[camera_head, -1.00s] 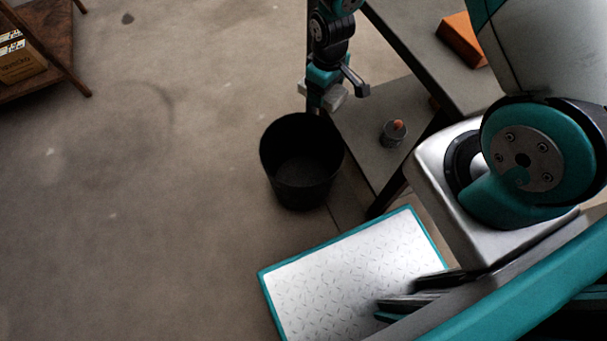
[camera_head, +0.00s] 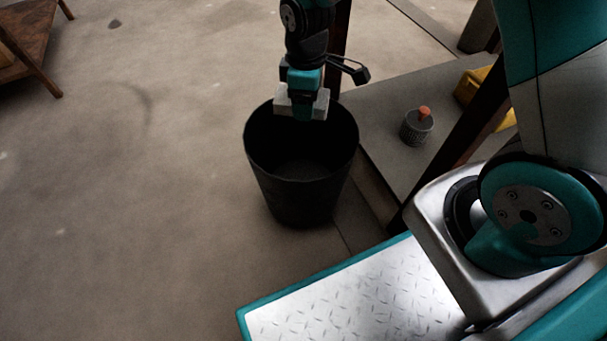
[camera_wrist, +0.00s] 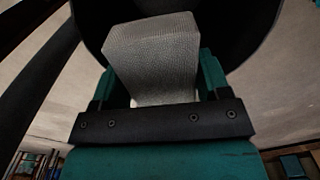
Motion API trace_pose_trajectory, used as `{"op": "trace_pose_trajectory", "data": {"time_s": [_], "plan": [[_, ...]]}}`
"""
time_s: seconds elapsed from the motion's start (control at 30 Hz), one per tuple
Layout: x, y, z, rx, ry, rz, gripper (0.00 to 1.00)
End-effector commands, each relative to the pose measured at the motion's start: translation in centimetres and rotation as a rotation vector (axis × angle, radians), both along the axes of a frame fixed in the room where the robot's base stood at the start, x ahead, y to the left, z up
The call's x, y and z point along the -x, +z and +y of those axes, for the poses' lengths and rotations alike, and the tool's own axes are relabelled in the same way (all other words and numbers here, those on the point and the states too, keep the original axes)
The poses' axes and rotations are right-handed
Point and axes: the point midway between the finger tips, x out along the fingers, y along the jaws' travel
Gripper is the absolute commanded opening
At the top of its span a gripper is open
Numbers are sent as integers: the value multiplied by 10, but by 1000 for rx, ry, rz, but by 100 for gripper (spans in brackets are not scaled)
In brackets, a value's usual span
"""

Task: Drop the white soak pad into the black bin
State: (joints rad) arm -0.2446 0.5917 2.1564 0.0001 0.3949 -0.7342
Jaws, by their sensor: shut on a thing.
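The black bin (camera_head: 300,190) stands upright on the floor, open at the top, and its inside looks empty in the head view. My gripper (camera_head: 303,108) is over the far part of the bin's mouth. It is shut on the white soak pad (camera_head: 319,103), a pale block that shows on both sides of the fingers. In the wrist view the soak pad (camera_wrist: 152,55) sits between the teal fingers, with the dark bin (camera_wrist: 243,45) behind it. How far the pad is above the rim is hard to tell.
A grey low shelf (camera_head: 385,140) to the right of the bin carries a small grey pot with an orange top (camera_head: 416,125). A yellow object (camera_head: 478,92) lies farther back. A dark table post stands close to the right.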

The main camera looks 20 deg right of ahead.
Motion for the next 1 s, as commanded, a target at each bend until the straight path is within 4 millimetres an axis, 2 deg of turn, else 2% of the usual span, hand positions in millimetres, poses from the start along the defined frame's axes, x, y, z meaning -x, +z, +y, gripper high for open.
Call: {"op": "trace_pose_trajectory", "data": {"time_s": [0.27, 0.7, 1.0], "plan": [[0, -13, 1, 0, 13, -1, 47], [0, -62, 1, 0, 12, -1, 47], [0, -62, 1, 0, 11, -1, 47]]}}
